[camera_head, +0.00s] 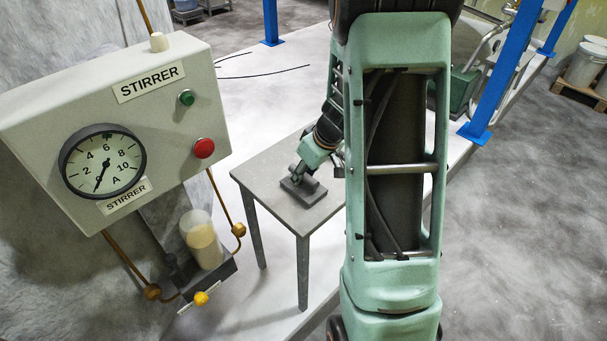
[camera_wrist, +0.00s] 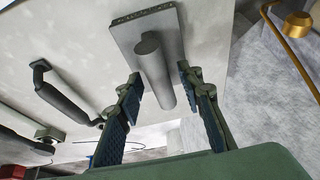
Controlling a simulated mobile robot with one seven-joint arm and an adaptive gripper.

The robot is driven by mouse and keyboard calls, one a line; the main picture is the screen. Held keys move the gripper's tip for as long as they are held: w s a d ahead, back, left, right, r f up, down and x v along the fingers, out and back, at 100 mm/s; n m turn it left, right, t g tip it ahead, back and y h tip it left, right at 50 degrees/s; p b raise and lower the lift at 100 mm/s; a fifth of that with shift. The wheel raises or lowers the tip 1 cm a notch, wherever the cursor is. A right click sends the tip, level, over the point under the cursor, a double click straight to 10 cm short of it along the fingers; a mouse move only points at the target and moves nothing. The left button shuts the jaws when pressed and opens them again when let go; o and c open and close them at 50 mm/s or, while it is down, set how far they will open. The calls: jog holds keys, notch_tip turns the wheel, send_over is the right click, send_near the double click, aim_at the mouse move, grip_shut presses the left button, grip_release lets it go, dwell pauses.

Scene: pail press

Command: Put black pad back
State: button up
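The pad is a dark grey rectangular plate (camera_head: 300,193) with a thick round handle, lying on the small grey table in the head view. In the wrist view the pad (camera_wrist: 127,34) is at the top centre, with its grey cylindrical handle pointing towards the camera. My gripper (camera_wrist: 158,74) is open, with one finger on each side of the handle. A gap shows beside the handle, so the fingers do not look closed on it. In the head view my gripper is just above the pad, partly hidden behind my arm.
The grey table (camera_head: 270,168) is otherwise bare where visible. A STIRRER box (camera_head: 120,110) with a gauge and buttons stands at left, above a cup (camera_head: 202,240) on a small shelf. A blue post (camera_head: 505,75) stands at right. A black bar handle (camera_wrist: 62,100) shows in the wrist view.

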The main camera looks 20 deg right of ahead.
jog(key=v, duration=1.1)
jog(key=shift+r, duration=0.25)
